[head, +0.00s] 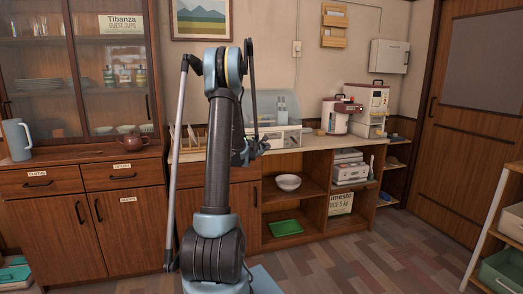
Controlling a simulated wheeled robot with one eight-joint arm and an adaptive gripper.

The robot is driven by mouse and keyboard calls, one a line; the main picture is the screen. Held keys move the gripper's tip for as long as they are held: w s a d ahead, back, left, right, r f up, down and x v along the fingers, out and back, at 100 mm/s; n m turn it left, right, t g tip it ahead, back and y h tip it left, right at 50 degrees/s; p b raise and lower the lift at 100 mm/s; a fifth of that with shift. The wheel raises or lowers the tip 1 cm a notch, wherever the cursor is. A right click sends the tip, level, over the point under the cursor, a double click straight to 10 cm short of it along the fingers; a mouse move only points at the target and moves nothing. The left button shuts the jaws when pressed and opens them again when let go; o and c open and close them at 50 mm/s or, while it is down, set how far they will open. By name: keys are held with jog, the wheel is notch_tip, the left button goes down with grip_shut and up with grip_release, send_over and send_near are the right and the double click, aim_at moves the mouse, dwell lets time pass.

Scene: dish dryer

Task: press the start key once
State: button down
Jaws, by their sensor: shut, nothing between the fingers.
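The dish dryer (290,138) stands on the counter behind my arm, with a pale front and a clear bluish cover (262,103). My arm hides part of its left side. The start key is too small to make out from here. My gripper (262,149) is dark and small in the picture, low in front of the dryer's left part. It is shut and holds nothing. I cannot tell whether it touches the dryer.
A red and white machine (338,116) and a taller white one (372,108) stand to the right on the counter (318,141). A bowl (288,182) sits on a shelf below.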

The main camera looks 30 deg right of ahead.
jog(key=shift+s, duration=0.2)
jog(key=s, duration=0.2)
jog(key=s+a, duration=0.1)
jog(key=s, duration=0.1)
jog(key=shift+s+a, duration=0.1)
jog(key=shift+s, duration=0.15)
dwell(0.4)
dwell(0.7)
